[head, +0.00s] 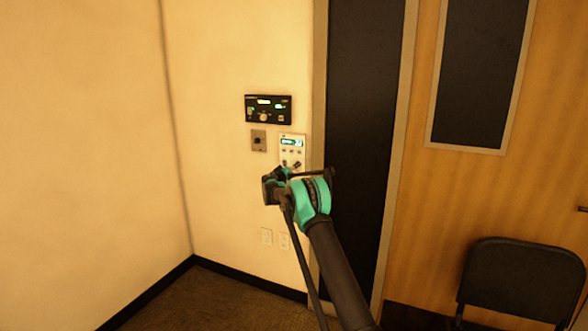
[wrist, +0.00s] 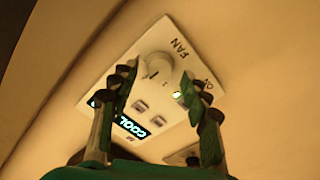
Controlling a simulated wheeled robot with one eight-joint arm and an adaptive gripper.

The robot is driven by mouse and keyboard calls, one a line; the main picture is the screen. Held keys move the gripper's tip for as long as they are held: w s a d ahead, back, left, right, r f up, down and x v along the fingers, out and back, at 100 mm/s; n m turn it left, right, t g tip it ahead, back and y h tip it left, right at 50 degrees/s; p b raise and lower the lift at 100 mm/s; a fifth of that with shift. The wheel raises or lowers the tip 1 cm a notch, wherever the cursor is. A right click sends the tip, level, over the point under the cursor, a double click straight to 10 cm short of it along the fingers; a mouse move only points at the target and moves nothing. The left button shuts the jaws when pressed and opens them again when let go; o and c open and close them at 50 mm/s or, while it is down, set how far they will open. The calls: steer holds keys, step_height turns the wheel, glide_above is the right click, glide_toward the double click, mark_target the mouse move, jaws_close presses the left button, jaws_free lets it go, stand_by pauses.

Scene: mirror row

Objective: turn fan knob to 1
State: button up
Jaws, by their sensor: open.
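The fan knob (wrist: 156,68) is a round white dial under the word FAN on a white wall thermostat, seen in the wrist view. The thermostat (wrist: 182,38) has a lit display reading COOL and several small buttons. In the head view the thermostat (head: 293,141) is on the wall beside the door frame, its lower part hidden by my gripper. My gripper (wrist: 164,80) is open, its two fingers apart on either side of the knob in the picture. I cannot tell whether they touch it. In the head view my gripper (head: 291,166) is just below the thermostat display.
A black control panel (head: 268,109) is above the thermostat, and a small grey plate (head: 258,140) with a dark knob is to its left. Wall outlets (head: 266,236) are lower down. A wooden door (head: 480,190) and a black chair (head: 520,275) stand to the right.

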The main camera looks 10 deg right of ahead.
steer(key=shift+w+d, duration=0.35)
steer(key=shift+w, duration=0.15)
steer(key=shift+c, duration=0.6)
jaws_close()
